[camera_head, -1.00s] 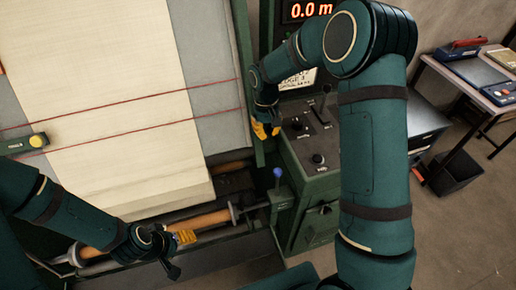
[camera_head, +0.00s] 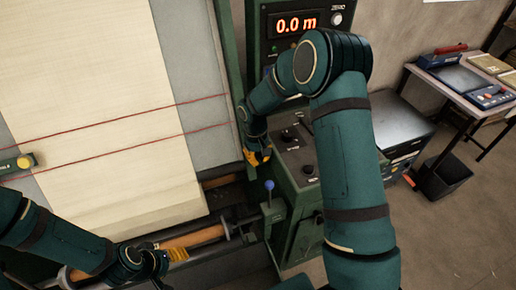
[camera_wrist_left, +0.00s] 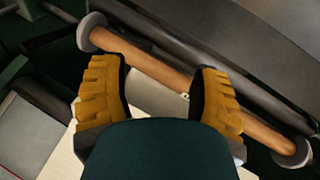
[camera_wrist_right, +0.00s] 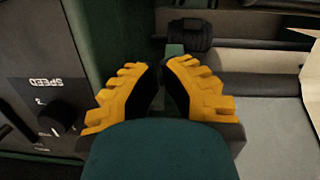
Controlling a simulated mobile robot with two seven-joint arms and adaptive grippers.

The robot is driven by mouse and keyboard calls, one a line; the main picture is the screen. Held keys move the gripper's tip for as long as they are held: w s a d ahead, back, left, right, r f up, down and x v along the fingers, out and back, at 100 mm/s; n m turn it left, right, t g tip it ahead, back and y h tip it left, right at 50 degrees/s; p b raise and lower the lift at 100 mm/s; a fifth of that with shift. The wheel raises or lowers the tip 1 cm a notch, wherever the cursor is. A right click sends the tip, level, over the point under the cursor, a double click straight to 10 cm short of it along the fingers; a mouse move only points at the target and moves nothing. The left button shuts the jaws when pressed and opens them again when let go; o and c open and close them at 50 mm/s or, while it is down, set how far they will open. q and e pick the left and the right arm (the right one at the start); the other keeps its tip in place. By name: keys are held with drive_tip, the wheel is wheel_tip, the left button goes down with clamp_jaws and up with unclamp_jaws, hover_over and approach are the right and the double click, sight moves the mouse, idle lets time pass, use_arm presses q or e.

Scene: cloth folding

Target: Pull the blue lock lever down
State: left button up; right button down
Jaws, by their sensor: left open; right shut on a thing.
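The lock lever's blue knob (camera_head: 269,185) stands upright at the right end of the lower roll, beside the control cabinet. My right gripper (camera_head: 258,155) is above and slightly left of the knob in the head view. Its fingers (camera_wrist_right: 160,72) are nearly together; what they grip cannot be made out. The knob does not show in the right wrist view. My left gripper (camera_head: 178,254) is low at the brown roll (camera_head: 195,238). In the left wrist view its fingers (camera_wrist_left: 163,75) are wide apart, with the roll (camera_wrist_left: 150,63) crossing beyond them.
The green control cabinet (camera_head: 308,225) stands right of the lever, with knobs on top. A display (camera_head: 297,23) reads 0.0 m. Cream cloth (camera_head: 95,100) covers the left side, crossed by red lines. A side table (camera_head: 465,85) and black bin (camera_head: 447,178) stand at the right.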

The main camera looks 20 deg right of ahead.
drive_tip(key=s+f, duration=0.3)
drive_tip(key=s, duration=0.1)
drive_tip(key=shift+s+d+p, duration=0.1)
drive_tip(key=shift+d+p, duration=0.15)
drive_tip(key=shift+p, duration=0.1)
